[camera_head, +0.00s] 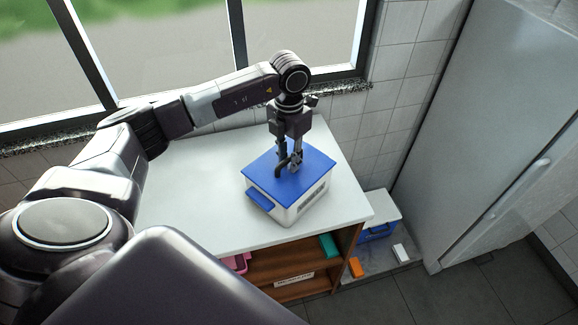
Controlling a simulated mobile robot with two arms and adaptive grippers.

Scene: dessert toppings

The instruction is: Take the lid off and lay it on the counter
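A white box (310,207) with a flat blue lid (300,185) stands on the white counter (190,205), near its right end. The lid lies level on the box, and a blue latch (260,200) shows on the box's left front side. My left gripper (289,170) points straight down with its fingertips at the middle of the lid. The fingers look close together there, but whether they are closed on a handle is too small to tell. My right gripper is not in view.
The counter is bare left of the box. Shelves below hold a pink container (237,263) and a teal item (328,245). Another box with a blue front (378,232) stands low at the right, beside the fridge (490,130). A window is behind.

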